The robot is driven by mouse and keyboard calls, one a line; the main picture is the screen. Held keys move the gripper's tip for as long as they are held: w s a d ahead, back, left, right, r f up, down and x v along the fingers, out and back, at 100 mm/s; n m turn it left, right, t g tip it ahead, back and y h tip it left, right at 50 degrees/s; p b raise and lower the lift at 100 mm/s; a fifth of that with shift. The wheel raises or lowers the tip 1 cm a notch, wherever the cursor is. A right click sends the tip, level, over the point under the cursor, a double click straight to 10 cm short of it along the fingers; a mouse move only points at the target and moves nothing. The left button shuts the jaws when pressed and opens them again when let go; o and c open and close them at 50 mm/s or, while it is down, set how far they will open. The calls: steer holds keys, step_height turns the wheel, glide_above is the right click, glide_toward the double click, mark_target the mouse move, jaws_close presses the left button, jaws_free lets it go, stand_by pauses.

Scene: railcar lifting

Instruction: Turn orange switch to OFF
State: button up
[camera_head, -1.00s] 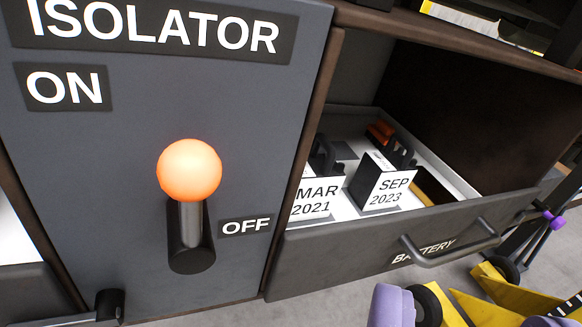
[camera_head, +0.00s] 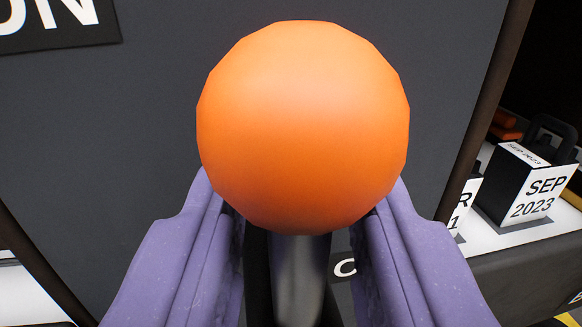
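The orange ball knob (camera_head: 303,125) of the isolator switch fills the middle of the view. Its grey metal shaft (camera_head: 298,270) runs down below it and the dark slot shows behind. My gripper (camera_head: 302,225) has one purple finger on each side, low beside the knob, with the shaft between them. The fingers are apart, with gaps between them and the shaft. The knob hides the fingertips, so contact with its underside cannot be seen. The ON label (camera_head: 50,22) is cut off at the upper left. The OFF label (camera_head: 344,267) is mostly hidden behind the right finger.
The dark grey isolator panel (camera_head: 150,130) lies behind the knob, with a brown frame edge (camera_head: 485,110) at its right.

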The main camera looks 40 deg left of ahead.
jaws_close()
steer(key=shift+w+m+p, duration=0.1)
steer(key=shift+m+p, duration=0.2)
steer(key=shift+w+d+f+m+g+y+p, duration=0.1)
steer(key=shift+w+d+f+m+g+p, duration=0.45)
steer(key=shift+m+p, duration=2)
steer(key=shift+w+d+f+m+g+y+p, duration=0.1)
steer(key=shift+w+d+f+m+g+p, duration=0.5)
steer(key=shift+m+p, duration=1.95)
steer(key=shift+w+d+f+m+g+y+p, duration=0.1)
steer(key=shift+w+f+m+g+p, duration=0.5)
steer(key=shift+m+p, duration=1.95)
steer(key=shift+s+f, duration=0.3)
jaws_free()
